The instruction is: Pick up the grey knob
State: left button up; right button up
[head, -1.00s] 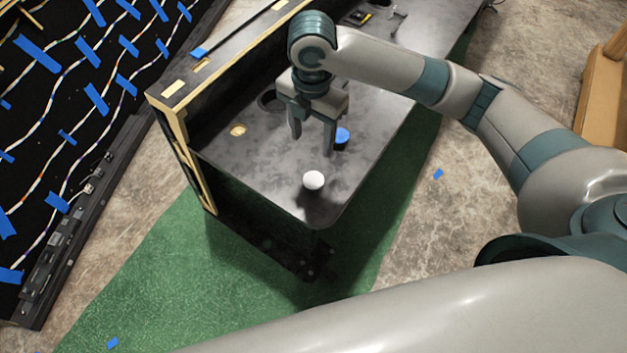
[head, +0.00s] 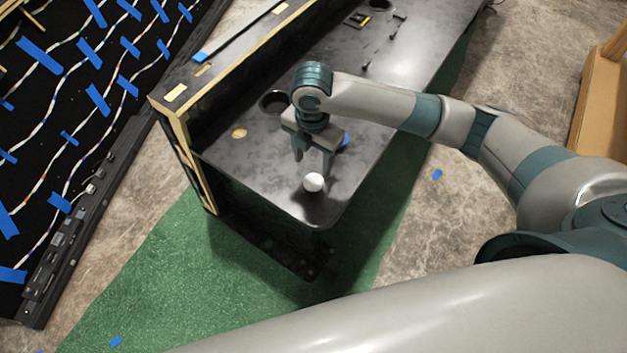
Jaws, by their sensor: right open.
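The knob (head: 313,182) shows as a small pale, nearly white ball on the black console top (head: 285,200), close to its near corner. My right gripper (head: 313,166) comes down from above, with its fingers pointing at the table. It is open and empty. Its fingertips are just behind and above the knob, one on each side in the picture; I cannot tell whether they touch it. My left gripper is not in view.
A blue piece (head: 344,140) lies partly hidden behind the right gripper. A round hole (head: 273,102) and a tan disc (head: 239,133) are on the console top. A raised wood-edged panel (head: 180,120) stands along its left side. Small tools lie further back.

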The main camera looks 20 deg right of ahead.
send_over(314, 181)
jog(key=shift+w+a+f+p, duration=0.15)
jog(key=shift+f+p, duration=0.2)
jog(key=shift+f, duration=1.7)
jog(key=shift+s+f+p, duration=0.2)
jog(key=shift+f+p, duration=0.4)
jog(key=shift+f, duration=0.1)
notch_tip(314, 181, down, 3)
jog(key=shift+p, duration=0.55)
jog(key=shift+f, duration=0.4)
jog(key=shift+c, duration=0.6)
jog(key=c, duration=0.8)
